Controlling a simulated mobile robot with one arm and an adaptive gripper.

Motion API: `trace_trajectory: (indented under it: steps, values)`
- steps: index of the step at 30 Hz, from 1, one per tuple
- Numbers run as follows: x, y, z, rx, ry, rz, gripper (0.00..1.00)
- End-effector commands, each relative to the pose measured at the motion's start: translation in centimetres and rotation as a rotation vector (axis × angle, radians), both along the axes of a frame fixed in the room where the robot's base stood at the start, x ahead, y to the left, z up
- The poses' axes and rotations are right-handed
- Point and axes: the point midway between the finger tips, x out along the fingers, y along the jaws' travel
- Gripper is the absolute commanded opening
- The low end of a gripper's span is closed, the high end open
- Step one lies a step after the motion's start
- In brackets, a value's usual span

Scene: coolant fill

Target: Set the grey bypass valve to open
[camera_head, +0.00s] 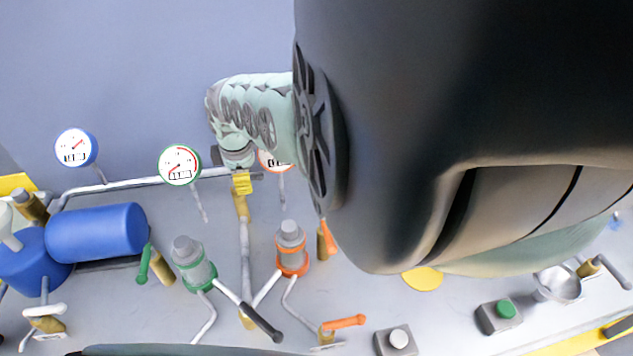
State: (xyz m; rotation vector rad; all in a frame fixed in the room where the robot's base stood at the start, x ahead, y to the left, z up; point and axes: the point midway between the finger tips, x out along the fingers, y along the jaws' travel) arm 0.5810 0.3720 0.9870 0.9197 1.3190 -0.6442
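A valve with a dark grey lever (262,323) is low in the head view, left of centre. Its brass body (247,319) is at the lower end of an upright pale pipe, and the lever slants down to the right, angled across that pipe. It looks like the grey bypass valve, though no label shows. A pale grey-white handle (44,311) is on another brass valve at the lower left. My gripper (237,172) is at the end of my pale green arm, well above the dark lever in the picture. Its fingers are too unclear to tell their opening.
A green-ringed pump (192,262) and an orange-ringed one (291,250) flank the upright pipe. Gauges (180,165) and a horizontal pipe (125,185) are behind. A green handle (143,263), an orange handle (344,322) and a blue tank (98,233) are nearby. My arm hides the upper right.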

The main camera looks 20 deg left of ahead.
Motion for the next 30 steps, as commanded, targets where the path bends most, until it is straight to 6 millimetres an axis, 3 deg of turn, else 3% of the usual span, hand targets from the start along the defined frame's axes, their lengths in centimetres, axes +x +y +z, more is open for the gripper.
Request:
trace_trajectory:
  steps: [2, 15, 30]
  values:
    - [-0.07, 0.05, 0.00, 0.000, 0.000, 0.002, 0.47]
    - [-0.04, 0.03, 0.00, 0.000, 0.000, 0.001, 0.01]
    - [-0.05, -0.07, -0.11, 0.000, -0.001, -0.035, 0.00]
